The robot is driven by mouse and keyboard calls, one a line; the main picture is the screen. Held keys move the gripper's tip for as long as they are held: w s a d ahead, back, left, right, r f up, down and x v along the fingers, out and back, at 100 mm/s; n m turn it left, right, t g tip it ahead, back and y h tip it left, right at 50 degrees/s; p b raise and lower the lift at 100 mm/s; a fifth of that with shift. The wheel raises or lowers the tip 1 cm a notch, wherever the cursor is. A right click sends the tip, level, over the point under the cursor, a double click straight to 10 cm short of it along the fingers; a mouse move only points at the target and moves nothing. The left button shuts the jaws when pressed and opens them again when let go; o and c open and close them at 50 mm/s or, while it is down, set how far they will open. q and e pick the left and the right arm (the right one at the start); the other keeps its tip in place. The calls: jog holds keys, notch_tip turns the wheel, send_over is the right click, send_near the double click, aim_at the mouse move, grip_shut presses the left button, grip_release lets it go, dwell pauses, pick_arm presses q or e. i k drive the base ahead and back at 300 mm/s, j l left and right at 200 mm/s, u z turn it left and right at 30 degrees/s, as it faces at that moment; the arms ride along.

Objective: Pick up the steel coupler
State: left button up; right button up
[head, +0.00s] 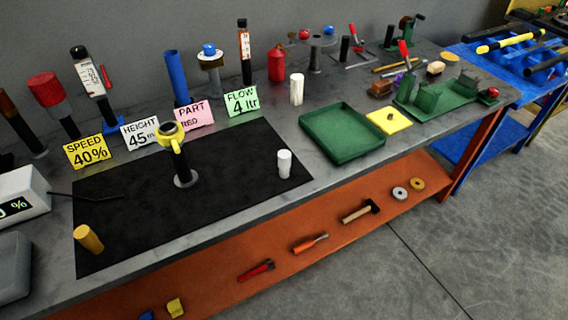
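A short pale, silvery-white cylinder (284,164) stands upright near the right edge of the black mat (225,200); it looks like the steel coupler. A second, taller pale cylinder (297,89) stands behind the mat, so I cannot be fully sure which one is the coupler. A brass-coloured cylinder (89,238) is at the mat's front left. Neither of my grippers is in view.
A post with a yellow ring (172,133) stands mid-mat. Sign cards, including a yellow one (87,151), and several tall posts line the back. A green tray (342,134) lies right of the mat. The mat's front middle is clear.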

aim_at(284, 155)
jog(key=i+l+u, duration=0.35)
jog(key=l, duration=0.35)
jog(key=l+u, duration=0.4)
jog(key=l, duration=0.35)
jog(key=i+l+u, duration=0.1)
jog(key=l+u, duration=0.25)
jog(key=l, duration=0.45)
